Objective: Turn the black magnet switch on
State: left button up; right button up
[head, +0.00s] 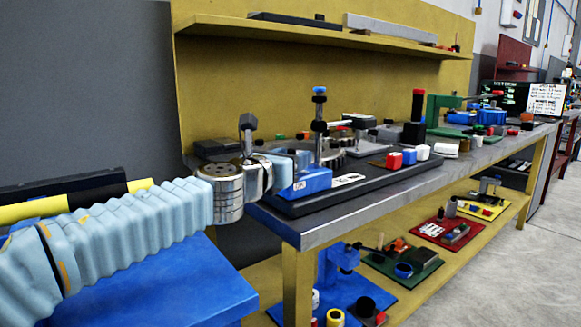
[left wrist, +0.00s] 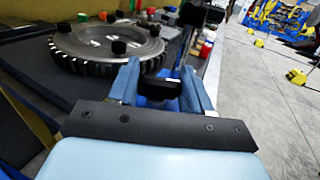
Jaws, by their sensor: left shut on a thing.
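The black magnet switch (left wrist: 157,88) shows in the left wrist view as a dark block with a small pale mark, between my two fingers and against a blue base. My left gripper (left wrist: 159,70) is shut on it. In the head view my left gripper (head: 280,172) reaches in from the left to the near end of the bench, beside the blue magnet base (head: 311,181). There the switch is hidden behind or within the fingers. Which way the switch is turned cannot be told. My right gripper is in neither view.
A toothed round plate (left wrist: 105,45) lies close beside the fingers. A post with a blue knob (head: 319,90) rises by the base. Red and white blocks (head: 409,156) stand farther along the black board (head: 375,182). A shelf (head: 300,30) runs above the bench.

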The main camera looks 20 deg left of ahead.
pick_arm(q)
jog(key=m+g+h, duration=0.2)
jog(key=m+h, duration=0.1)
jog(key=h, duration=0.1)
jog(key=shift+w+f+h, duration=0.1)
jog(key=shift+h, duration=0.3)
jog(key=shift+m+g+h, duration=0.4)
jog(key=shift+m+h, duration=0.3)
jog(key=o, duration=1)
jog(key=shift+c, duration=0.2)
jog(key=v, duration=1.4)
jog(key=shift+w+b, duration=0.15)
jog(key=shift+b, duration=0.2)
jog(key=shift+a, duration=0.15)
